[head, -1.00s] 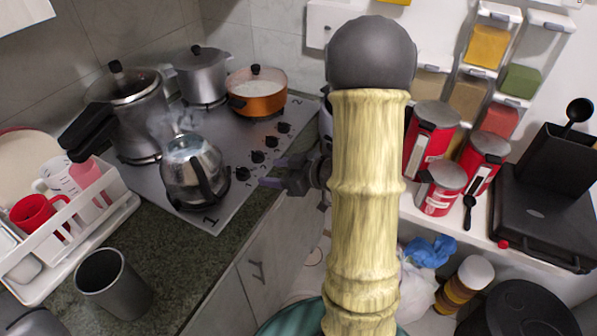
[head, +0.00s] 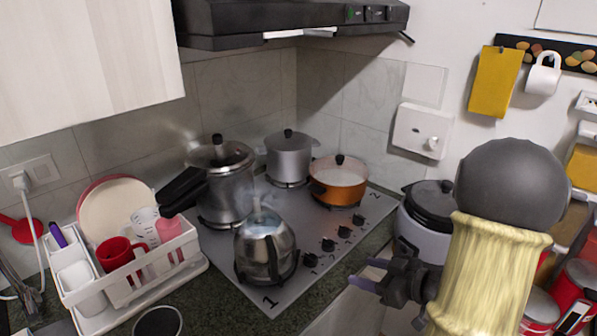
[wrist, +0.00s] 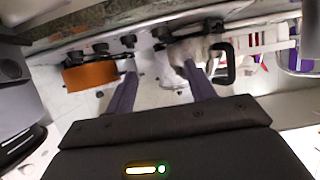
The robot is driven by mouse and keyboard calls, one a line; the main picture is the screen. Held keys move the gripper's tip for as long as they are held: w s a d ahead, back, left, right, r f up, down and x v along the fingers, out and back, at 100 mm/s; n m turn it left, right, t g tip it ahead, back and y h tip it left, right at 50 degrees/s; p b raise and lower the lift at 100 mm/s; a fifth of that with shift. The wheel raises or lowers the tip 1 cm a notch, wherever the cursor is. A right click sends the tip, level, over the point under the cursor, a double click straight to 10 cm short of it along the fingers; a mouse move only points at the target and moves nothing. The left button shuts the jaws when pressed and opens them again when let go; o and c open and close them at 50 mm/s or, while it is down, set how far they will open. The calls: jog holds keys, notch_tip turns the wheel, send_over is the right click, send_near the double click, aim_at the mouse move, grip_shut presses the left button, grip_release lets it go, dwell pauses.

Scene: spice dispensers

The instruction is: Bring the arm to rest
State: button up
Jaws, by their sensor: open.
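My gripper (head: 371,275) is open and empty in the head view, in front of the counter's edge and to the right of the kettle. Its two purple-grey fingers point left toward the hob and are apart from everything. In the wrist view my gripper (wrist: 158,88) shows its two fingers spread, with nothing held between them. My arm's pale yellow ribbed link and dark rounded joint fill the right of the head view and hide part of the shelf behind.
A steaming kettle (head: 266,247), a pressure cooker (head: 228,185), a grey pot (head: 289,158) and an orange pan (head: 338,183) stand on the hob (head: 330,215). A white dish rack (head: 120,285) is at left. A rice cooker (head: 428,215) stands beyond my gripper.

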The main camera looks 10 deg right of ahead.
jog(key=w+r+m+g+h+p, duration=0.1)
jog(key=w+r+m+h+p, duration=0.3)
jog(key=h, duration=0.3)
jog(key=s+a+r+m+g+p, duration=0.1)
jog(key=s+a+m+g+p, duration=0.2)
jog(key=s+a+g, duration=0.4)
jog(key=s+a+p, duration=0.1)
jog(key=s+a, duration=0.1)
jog(key=s, duration=0.3)
jog(key=shift+s+a+r+h+p, duration=0.15)
jog(key=shift+a+r+h+p, duration=0.15)
jog(key=shift+a+r+h, duration=0.1)
jog(key=shift+d, duration=0.1)
dwell(0.3)
